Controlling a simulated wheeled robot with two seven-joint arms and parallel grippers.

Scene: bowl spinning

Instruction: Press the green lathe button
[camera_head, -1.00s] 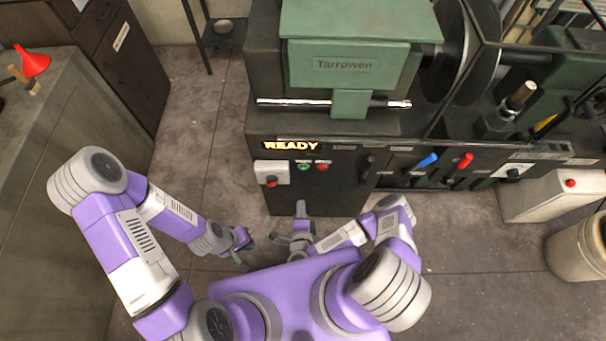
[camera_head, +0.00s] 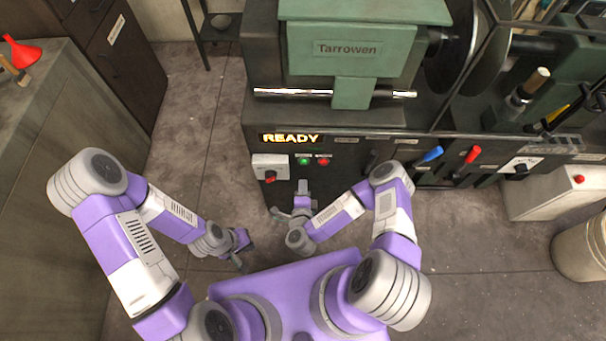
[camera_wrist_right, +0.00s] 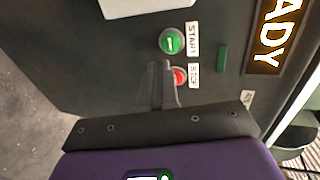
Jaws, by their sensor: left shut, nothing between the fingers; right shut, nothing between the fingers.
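The green button (camera_head: 304,161) is on the dark front panel of the lathe, below the lit READY sign. In the right wrist view the green button (camera_wrist_right: 171,41) is fully visible, with a START label beside it. The red button (camera_head: 323,161) sits just to its right; in the wrist view the red STOP button (camera_wrist_right: 181,76) is partly hidden by my fingers. My right gripper (camera_head: 303,186) is shut and empty, just below the green button in the head view. In the wrist view its fingertips (camera_wrist_right: 161,66) appear close to both buttons; contact cannot be told. My left gripper (camera_head: 244,256) is shut and empty, low at the left.
Blue (camera_head: 432,154) and red (camera_head: 472,155) levers stick out to the right. A grey cabinet stands at the far left. The floor between it and the lathe is clear.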

